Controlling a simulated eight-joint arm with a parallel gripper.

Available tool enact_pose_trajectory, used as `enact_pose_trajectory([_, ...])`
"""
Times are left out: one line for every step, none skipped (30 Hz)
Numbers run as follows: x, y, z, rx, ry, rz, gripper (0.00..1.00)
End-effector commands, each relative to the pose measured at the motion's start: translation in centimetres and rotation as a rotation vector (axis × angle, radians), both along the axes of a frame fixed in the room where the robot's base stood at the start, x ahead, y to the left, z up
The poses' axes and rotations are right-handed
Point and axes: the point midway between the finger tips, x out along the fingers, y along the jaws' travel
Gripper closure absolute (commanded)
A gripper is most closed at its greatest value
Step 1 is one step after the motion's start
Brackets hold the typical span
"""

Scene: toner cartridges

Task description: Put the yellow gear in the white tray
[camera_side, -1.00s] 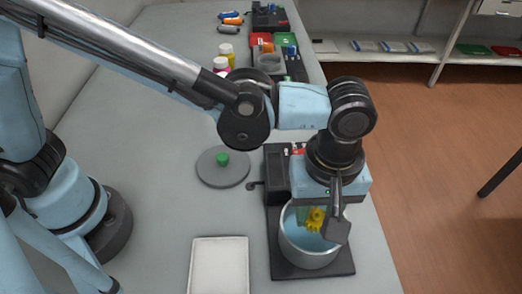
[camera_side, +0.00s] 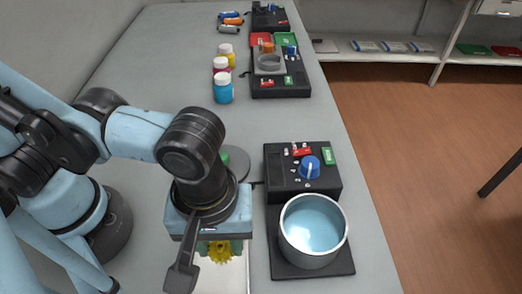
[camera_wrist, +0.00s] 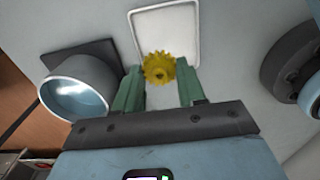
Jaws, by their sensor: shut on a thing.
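The yellow gear (camera_side: 219,252) is held in my gripper (camera_side: 217,246) in the side view. In the wrist view the gear (camera_wrist: 159,67) sits between the tips of the two green fingers of my gripper (camera_wrist: 160,72), which are shut on it. The white tray (camera_side: 236,277) lies on the table under the gripper, largely hidden by it in the side view. In the wrist view the white tray (camera_wrist: 168,22) shows behind and above the gear. The gear appears to be above the tray's near part; its exact height is unclear.
A pot (camera_side: 313,232) with light blue inside stands on a black base right of the tray, before a control box (camera_side: 302,172) with a blue knob. A grey round lid (camera_side: 236,163) lies behind my gripper. Several bottles (camera_side: 223,87) stand farther back.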

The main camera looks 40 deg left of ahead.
Motion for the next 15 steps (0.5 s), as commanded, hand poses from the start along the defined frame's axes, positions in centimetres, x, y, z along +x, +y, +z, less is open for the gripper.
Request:
enact_pose_trajectory([-0.5, 0.4, -0.3, 0.0, 0.0, -0.002, 0.89])
enact_pose_trajectory([-0.7, 0.6, -0.4, 0.0, 0.0, -0.002, 0.89])
enact_pose_trajectory([-0.9, 0.7, -0.6, 0.0, 0.0, -0.001, 0.89])
enact_pose_trajectory([-0.9, 0.8, -0.7, 0.0, 0.0, -0.001, 0.89])
enact_pose_trajectory([-1.0, 0.8, -0.8, 0.0, 0.0, 0.0, 0.89])
enact_pose_trajectory([-1.0, 0.8, -0.9, 0.0, 0.0, 0.0, 0.89])
enact_pose_trajectory([-1.0, 0.8, -1.1, 0.0, 0.0, 0.0, 0.89])
enact_pose_trajectory([-1.0, 0.8, -1.3, 0.0, 0.0, 0.0, 0.89])
enact_pose_trajectory([-0.9, 0.8, -1.5, 0.0, 0.0, 0.0, 0.89])
enact_pose_trajectory([-1.0, 0.8, -1.8, 0.0, 0.0, 0.0, 0.89])
enact_pose_trajectory([-0.9, 0.8, -2.0, 0.0, 0.0, 0.0, 0.89])
enact_pose_trajectory([-0.9, 0.8, -2.3, 0.0, 0.0, 0.0, 0.89])
enact_pose_trajectory([-0.9, 0.8, -2.6, 0.0, 0.0, 0.0, 0.89])
enact_pose_trajectory([-0.9, 0.8, -2.8, 0.0, 0.0, 0.0, 0.89])
enact_pose_trajectory([-0.9, 0.8, -3.2, 0.0, 0.0, 0.0, 0.89])
